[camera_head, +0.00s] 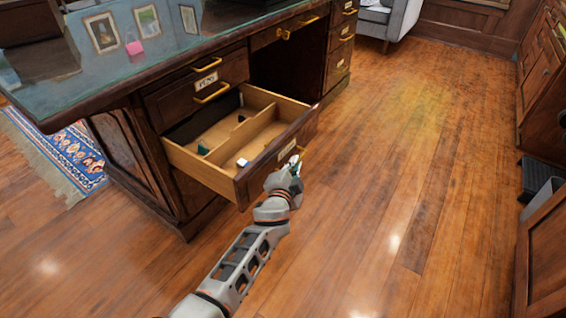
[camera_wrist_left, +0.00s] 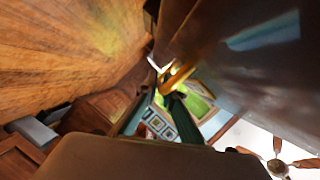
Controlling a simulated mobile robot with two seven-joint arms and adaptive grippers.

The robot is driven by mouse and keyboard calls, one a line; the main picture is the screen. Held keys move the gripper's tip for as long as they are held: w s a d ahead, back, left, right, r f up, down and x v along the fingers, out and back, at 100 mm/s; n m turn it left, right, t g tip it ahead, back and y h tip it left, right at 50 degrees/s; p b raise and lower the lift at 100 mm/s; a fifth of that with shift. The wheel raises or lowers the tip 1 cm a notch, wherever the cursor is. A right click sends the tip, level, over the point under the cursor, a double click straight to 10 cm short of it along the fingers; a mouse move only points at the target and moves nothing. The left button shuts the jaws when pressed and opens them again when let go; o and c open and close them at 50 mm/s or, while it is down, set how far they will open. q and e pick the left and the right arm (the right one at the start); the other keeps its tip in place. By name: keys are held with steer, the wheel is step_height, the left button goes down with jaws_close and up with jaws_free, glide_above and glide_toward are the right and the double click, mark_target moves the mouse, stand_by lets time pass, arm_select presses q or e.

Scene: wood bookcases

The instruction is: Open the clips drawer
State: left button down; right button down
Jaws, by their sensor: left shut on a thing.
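The wooden desk drawer (camera_head: 278,148) is pulled well out of the left pedestal of the desk. A light wood divider splits its inside, and a small white item (camera_head: 242,162) and small green items lie in it. The label on its front is too small and partly covered to read. My left gripper (camera_head: 292,168) is at the drawer front and is shut on its brass handle (camera_wrist_left: 176,76), seen in the left wrist view. In the head view the gripper mostly hides this handle. My right gripper is not in view.
The desk (camera_head: 185,50) has a glass top with reflections. A closed drawer with a label and brass handles (camera_head: 211,92) sits above the open one. The wood floor (camera_head: 400,150) on the right is clear. Wooden cabinets (camera_head: 540,85) line the right edge.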

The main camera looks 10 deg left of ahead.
arm_select(q)
steer(key=shift+s+d, duration=0.3)
steer(key=shift+d, duration=0.5)
steer(key=shift+s+d, duration=0.3)
steer(key=shift+d, duration=0.5)
steer(key=shift+s+d, duration=0.3)
steer(key=shift+d, duration=0.5)
steer(key=c, duration=2.2)
jaws_free()
step_height(320, 180, up, 10)
steer(key=shift+r, duration=0.1)
